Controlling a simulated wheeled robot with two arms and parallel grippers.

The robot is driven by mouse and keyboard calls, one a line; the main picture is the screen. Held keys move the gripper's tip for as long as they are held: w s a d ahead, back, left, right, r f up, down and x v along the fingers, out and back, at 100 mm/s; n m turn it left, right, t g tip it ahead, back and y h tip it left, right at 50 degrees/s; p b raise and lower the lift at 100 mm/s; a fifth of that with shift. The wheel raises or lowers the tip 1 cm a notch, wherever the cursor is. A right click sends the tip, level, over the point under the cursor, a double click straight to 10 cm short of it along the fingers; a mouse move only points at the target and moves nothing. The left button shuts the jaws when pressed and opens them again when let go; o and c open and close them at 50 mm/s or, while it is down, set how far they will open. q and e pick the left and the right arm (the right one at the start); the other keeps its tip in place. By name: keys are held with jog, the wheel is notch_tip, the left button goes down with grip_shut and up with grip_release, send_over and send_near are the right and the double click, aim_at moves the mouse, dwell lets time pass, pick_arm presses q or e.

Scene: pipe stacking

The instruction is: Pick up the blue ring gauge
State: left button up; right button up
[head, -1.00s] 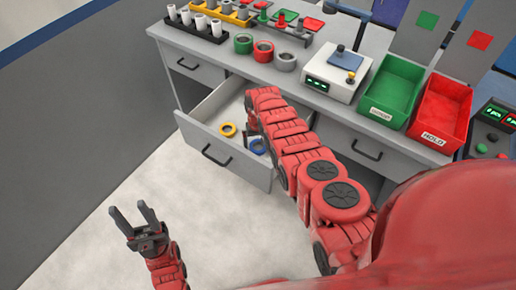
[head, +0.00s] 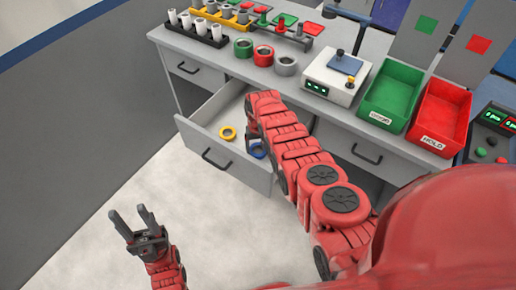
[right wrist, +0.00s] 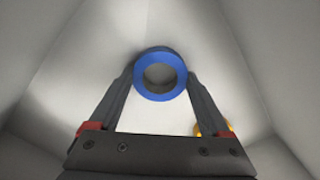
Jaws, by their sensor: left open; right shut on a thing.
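The blue ring gauge (right wrist: 160,95) is between the two fingertips of my right gripper (right wrist: 160,78) in the right wrist view, and the fingers press on its sides. In the head view the blue ring (head: 258,152) shows only in part beside my right arm, inside the open drawer (head: 207,152). My right gripper is mostly hidden by its own arm there. My left gripper (head: 138,225) is open and empty, over the floor in front of the drawer.
A yellow ring (head: 227,133) lies in the drawer near the blue one. On the worktop stand green, red and grey rings (head: 264,56), a device with a small screen (head: 336,77), a green bin (head: 392,95) and a red bin (head: 440,118). The drawer walls are close around my right gripper.

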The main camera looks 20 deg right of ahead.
notch_tip(320, 180, up, 3)
jog(key=shift+f+p, duration=0.1)
jog(key=shift+p, duration=0.8)
jog(key=shift+r, duration=0.3)
notch_tip(320, 180, up, 6)
jog(key=b, duration=0.1)
jog(key=shift+r, duration=0.2)
jog(key=shift+r, duration=0.1)
